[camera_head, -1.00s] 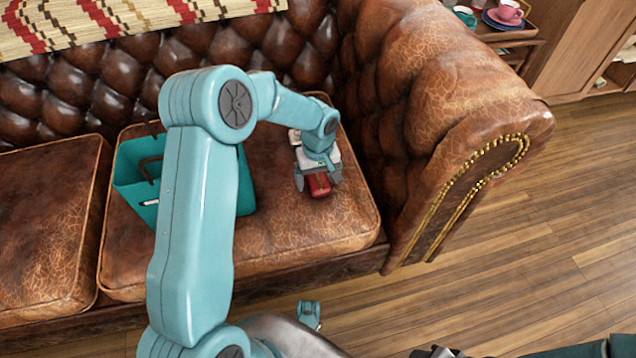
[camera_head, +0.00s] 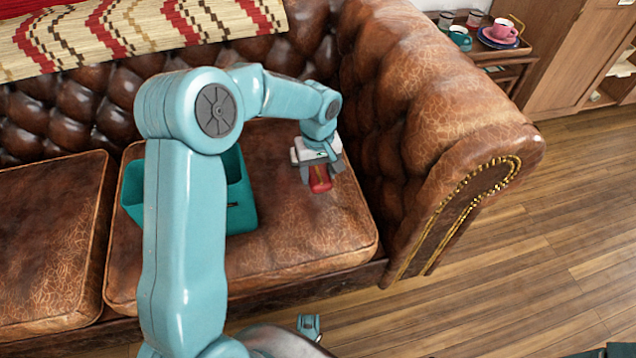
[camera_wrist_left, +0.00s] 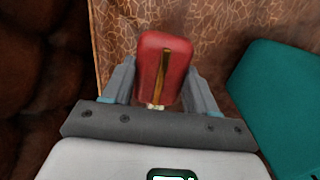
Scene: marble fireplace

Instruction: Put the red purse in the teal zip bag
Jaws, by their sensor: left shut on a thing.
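The red purse (camera_head: 320,179) is between the fingers of my left gripper (camera_head: 319,172), which is shut on it, over the right part of the sofa seat. In the left wrist view the purse (camera_wrist_left: 163,68) shows a gold zip line down its middle, with a finger on each side. The teal zip bag (camera_head: 241,195) stands open at the top on the same cushion, left of the gripper. My left arm hides much of it. Its teal side also shows at the right of the left wrist view (camera_wrist_left: 280,105).
The brown leather sofa cushion (camera_head: 300,235) is bare between bag and gripper. The tufted armrest (camera_head: 440,120) rises close on the right. A striped woven throw (camera_head: 130,32) lies over the backrest. A side table (camera_head: 500,52) with cups stands behind the armrest.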

